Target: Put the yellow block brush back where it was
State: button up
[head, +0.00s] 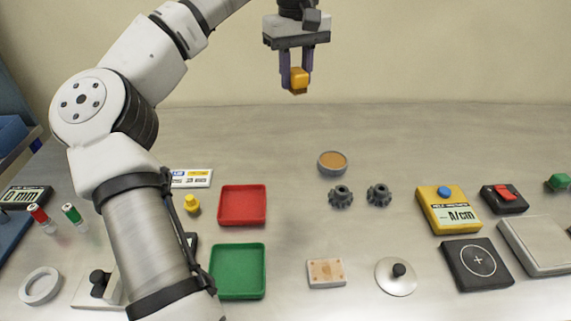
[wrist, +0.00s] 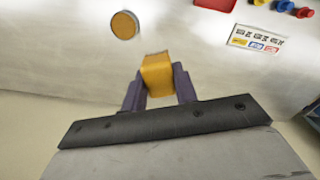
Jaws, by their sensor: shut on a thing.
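The yellow block brush (head: 299,80) is a small yellow-orange block, held up high near the back wall in the head view. My gripper (head: 296,76) is shut on it, with one purple finger on each side. The block also shows in the wrist view (wrist: 157,75) between the fingertips of my gripper (wrist: 160,88). It hangs well above the table, touching nothing else. Its underside is mostly hidden.
Below lie a round tan-topped dish (head: 332,164), two dark gears (head: 341,196), a red tray (head: 243,204), a green tray (head: 238,271), a yellow meter (head: 449,210) and a knobbed lid (head: 396,276). The table's back strip is clear.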

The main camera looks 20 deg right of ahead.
aim_at(294, 167)
notch_tip(294, 167, down, 20)
jog(key=shift+d+f+p, duration=0.1)
jog(key=shift+p, duration=0.75)
jog(key=o, duration=0.9)
jog(key=shift+o, duration=0.2)
notch_tip(294, 167, up, 12)
jog(key=b, duration=0.1)
jog(key=shift+r, duration=0.2)
